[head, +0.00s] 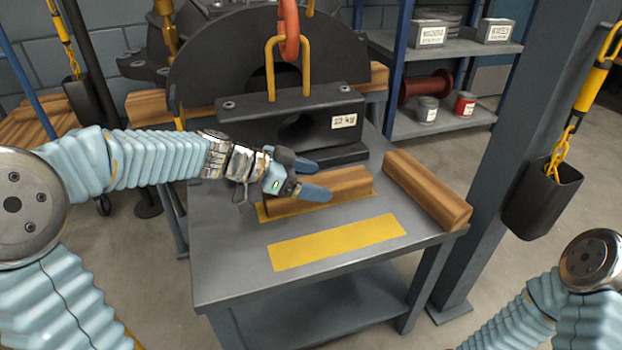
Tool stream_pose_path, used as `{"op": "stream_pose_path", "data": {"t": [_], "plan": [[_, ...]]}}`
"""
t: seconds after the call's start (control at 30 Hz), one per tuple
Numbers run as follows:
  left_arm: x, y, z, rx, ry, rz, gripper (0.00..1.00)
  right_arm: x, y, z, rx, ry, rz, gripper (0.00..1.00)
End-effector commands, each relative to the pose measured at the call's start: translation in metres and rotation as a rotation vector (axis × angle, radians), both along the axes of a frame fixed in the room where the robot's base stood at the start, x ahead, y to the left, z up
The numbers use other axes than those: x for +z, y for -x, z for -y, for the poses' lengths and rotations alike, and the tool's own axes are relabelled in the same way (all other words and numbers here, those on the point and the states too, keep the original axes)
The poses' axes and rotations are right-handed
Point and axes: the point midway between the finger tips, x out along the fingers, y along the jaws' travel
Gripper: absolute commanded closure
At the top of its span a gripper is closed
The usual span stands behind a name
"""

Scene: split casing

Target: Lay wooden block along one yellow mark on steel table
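One wooden block (348,186) lies on the far yellow mark (268,214) of the steel table (226,262), roughly along it; yellow shows at its near side and ends. A second wooden block (430,190) lies at the table's right side, running from back to front. The near yellow mark (338,242) is bare. My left gripper (322,180) is at the first block, its blue fingers spread either side of the block's top. The fingers hide part of the block, and I cannot tell whether they touch it. My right gripper is out of view.
A dark casing part (318,128) with a yellow handle stands at the back of the table, a red hook (288,35) above it. A steel post (500,150) with a black bin (540,200) rises at the right. The table's front is clear.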

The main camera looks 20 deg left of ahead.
Motion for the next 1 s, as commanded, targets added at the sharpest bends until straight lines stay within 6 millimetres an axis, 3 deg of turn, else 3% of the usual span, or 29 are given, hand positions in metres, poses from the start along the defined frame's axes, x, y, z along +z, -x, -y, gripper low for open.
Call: {"op": "stream_pose_path", "data": {"t": [0.27,0.63,1.0], "plan": [[0.005,0.003,-0.007,0.001,-0.001,0.002,0.17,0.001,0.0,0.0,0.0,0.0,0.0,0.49],[0.033,0.03,-0.051,0.002,0.0,0.001,0.17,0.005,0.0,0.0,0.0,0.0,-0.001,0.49],[0.036,0.034,-0.056,0.0,0.0,0.0,0.17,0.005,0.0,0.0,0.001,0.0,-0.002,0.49]]}}
